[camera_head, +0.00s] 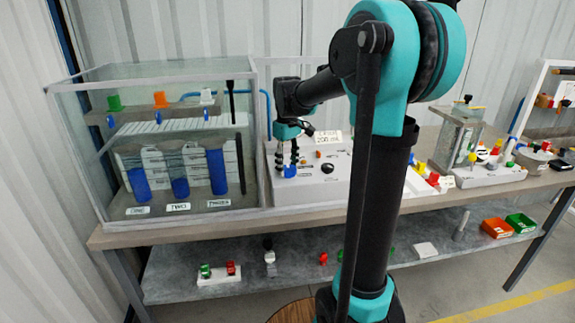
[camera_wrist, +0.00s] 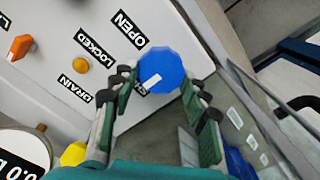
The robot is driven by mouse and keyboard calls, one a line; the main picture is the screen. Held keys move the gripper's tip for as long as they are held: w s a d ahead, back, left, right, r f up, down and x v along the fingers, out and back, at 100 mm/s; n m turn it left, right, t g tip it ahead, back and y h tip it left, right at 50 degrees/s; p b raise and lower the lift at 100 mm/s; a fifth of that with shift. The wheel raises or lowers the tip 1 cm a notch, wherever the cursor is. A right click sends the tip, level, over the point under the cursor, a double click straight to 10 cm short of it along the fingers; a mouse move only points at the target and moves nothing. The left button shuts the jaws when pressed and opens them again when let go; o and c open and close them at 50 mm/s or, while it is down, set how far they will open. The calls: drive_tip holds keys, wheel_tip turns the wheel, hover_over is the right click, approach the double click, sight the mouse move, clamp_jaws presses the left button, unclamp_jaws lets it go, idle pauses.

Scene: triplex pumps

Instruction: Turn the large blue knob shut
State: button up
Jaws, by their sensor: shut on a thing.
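The large blue knob (camera_wrist: 167,65) sits on the white panel (camera_wrist: 60,25), with a short white mark on the lower left of its face. My gripper (camera_wrist: 160,79) is shut on the knob, one finger on its left and one on its right. In the camera_head view the knob (camera_head: 290,171) shows low between the fingers of my gripper (camera_head: 287,163), at the left end of the white pump box (camera_head: 315,188). The labels OPEN (camera_wrist: 129,29), LOCKED (camera_wrist: 95,54) and DRAIN (camera_wrist: 75,89) lie left of the knob in the wrist view.
A glass tank (camera_head: 85,175) with blue columns stands just left of the box. On the panel are an orange lever (camera_wrist: 20,47), a small orange button (camera_wrist: 81,64) and a black knob (camera_head: 327,168). My arm hides part of the bench.

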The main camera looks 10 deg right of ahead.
sight(287, 167)
drive_tip(key=shift+n, duration=0.3)
drive_tip(key=o, duration=1.2)
drive_tip(key=shift+c, duration=0.2)
wheel_tip(287, 167, up, 12)
